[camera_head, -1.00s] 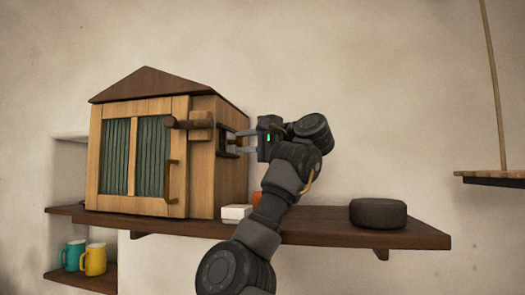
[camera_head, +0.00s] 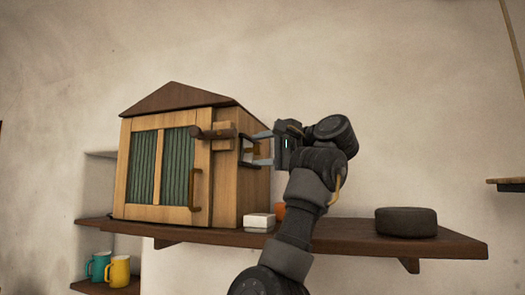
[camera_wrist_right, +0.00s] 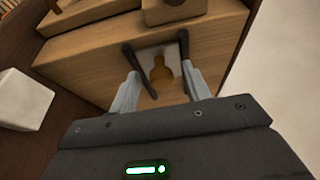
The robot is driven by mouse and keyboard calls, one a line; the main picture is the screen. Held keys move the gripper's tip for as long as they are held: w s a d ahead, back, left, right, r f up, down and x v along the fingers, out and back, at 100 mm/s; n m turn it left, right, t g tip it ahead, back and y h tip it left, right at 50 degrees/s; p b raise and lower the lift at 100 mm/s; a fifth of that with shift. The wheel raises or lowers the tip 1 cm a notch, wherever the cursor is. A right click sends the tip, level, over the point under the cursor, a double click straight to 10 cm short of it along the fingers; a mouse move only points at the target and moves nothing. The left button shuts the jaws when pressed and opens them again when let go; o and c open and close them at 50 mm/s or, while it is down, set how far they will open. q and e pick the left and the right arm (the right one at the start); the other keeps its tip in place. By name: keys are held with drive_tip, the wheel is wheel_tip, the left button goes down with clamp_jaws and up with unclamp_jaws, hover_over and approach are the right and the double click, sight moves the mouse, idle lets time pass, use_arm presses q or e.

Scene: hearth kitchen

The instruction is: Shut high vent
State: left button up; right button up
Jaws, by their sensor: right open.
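A wooden cabinet (camera_head: 240,195) with a peaked dark roof stands on a wall shelf. High on its right side is a vent opening (camera_head: 248,148) with dark edging, partly hidden by my fingers. In the right wrist view the opening (camera_wrist_right: 173,57) lies between two dark bars, and a yellowish shape shows inside. My right gripper (camera_head: 258,149) is open at this side wall. In the right wrist view its fingers (camera_wrist_right: 160,88) are spread around the opening with nothing held between them; I cannot tell whether they touch the bars. My left gripper is not in view.
The cabinet's slatted front door has a wooden latch bar (camera_head: 212,131) and a handle (camera_head: 195,190). A white box (camera_head: 259,222) and an orange item (camera_head: 279,210) sit beside it on the shelf (camera_head: 345,236). A dark round object (camera_head: 406,222) stands farther right. Mugs are below left.

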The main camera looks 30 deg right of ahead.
drive_tip(key=shift+s+d+f+b, duration=0.1)
drive_tip(key=shift+s+d+b, duration=0.2)
drive_tip(key=shift+s+b, duration=0.1)
drive_tip(key=b+v, duration=0.8)
drive_tip(key=v, duration=0.2)
drive_tip(key=shift+a, duration=0.1)
